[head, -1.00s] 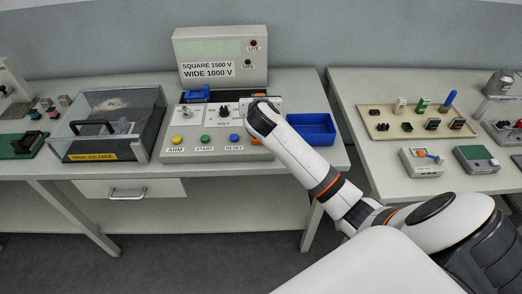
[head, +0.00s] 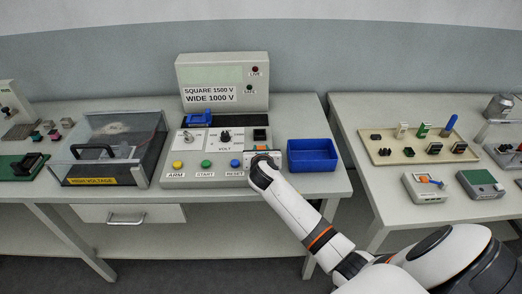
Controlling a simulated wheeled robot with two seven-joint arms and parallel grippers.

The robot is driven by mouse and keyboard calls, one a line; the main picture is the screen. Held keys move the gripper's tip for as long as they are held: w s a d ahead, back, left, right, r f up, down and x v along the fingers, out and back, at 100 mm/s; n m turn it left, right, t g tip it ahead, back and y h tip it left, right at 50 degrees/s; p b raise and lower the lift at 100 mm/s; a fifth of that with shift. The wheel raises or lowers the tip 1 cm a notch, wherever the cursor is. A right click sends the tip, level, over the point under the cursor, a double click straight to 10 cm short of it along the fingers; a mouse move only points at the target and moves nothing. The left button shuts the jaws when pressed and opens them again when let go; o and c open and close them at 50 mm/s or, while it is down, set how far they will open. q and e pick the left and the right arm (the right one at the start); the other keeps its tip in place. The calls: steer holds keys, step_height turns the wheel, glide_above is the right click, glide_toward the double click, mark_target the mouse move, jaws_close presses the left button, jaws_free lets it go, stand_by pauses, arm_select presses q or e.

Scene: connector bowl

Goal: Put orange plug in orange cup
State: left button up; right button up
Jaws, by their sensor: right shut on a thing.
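My right gripper (head: 263,158) is at the right front of the grey test panel (head: 220,178), right of the blue RESET button (head: 235,163). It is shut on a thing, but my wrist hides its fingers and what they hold. A small orange patch (head: 260,147) shows just beyond the gripper; I cannot tell whether it is the orange plug or part of the panel. A small orange piece (head: 425,180) sits on a grey box on the right table. I cannot make out an orange cup. My left gripper is not in view.
A blue bin (head: 310,168) stands right of the panel, close to my right arm. A clear-lidded high-voltage box (head: 108,180) stands to the left. A beige tray (head: 385,157) of several connectors is on the right table. A gap separates the tables.

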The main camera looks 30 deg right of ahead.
steer(key=shift+f, duration=0.1)
steer(key=o, duration=1)
steer(key=shift+r, duration=0.2)
steer(key=v, duration=1.2)
steer(key=shift+f, duration=0.1)
